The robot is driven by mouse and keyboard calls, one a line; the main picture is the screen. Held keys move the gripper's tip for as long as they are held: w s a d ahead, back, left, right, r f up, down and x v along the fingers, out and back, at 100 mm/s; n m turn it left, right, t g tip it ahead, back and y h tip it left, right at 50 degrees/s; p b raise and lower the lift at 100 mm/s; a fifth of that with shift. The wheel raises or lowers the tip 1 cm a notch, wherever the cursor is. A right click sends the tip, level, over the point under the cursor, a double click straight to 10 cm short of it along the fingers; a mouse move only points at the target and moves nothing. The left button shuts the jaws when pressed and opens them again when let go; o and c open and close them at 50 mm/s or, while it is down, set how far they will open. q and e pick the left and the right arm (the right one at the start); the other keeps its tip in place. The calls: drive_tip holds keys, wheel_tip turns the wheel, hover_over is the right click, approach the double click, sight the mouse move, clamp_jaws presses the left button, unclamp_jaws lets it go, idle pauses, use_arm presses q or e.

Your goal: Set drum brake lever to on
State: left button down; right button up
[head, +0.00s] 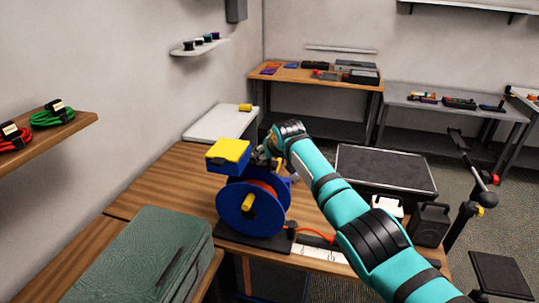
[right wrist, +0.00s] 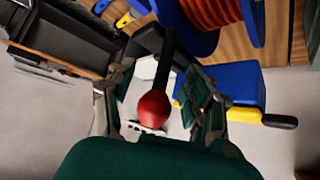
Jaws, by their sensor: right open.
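In the right wrist view the drum (right wrist: 243,28) is at the top. The brake lever (right wrist: 156,100) shows there as a black rod with a red ball knob. My right gripper (head: 264,153) is behind the drum's upper right in the head view. In the right wrist view my right gripper (right wrist: 163,92) is open, with the knob between its fingers. I cannot tell if they touch it. The lever is hidden in the head view. My left gripper is out of view.
A blue box with a yellow lid (head: 228,152) stands close left of my right gripper. A green case (head: 140,255) lies at the front left. A black speaker-like box (head: 428,224) and a black-topped case (head: 385,168) are to the right. Bare wooden bench (head: 165,185) lies left of the drum.

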drive_tip(key=shift+s+r, duration=0.4)
drive_tip(key=shift+r, duration=0.1)
drive_tip(key=v, duration=1)
drive_tip(key=shift+s+d+r, duration=0.15)
drive_tip(key=shift+s+r, duration=0.05)
drive_tip(key=shift+s, duration=0.1)
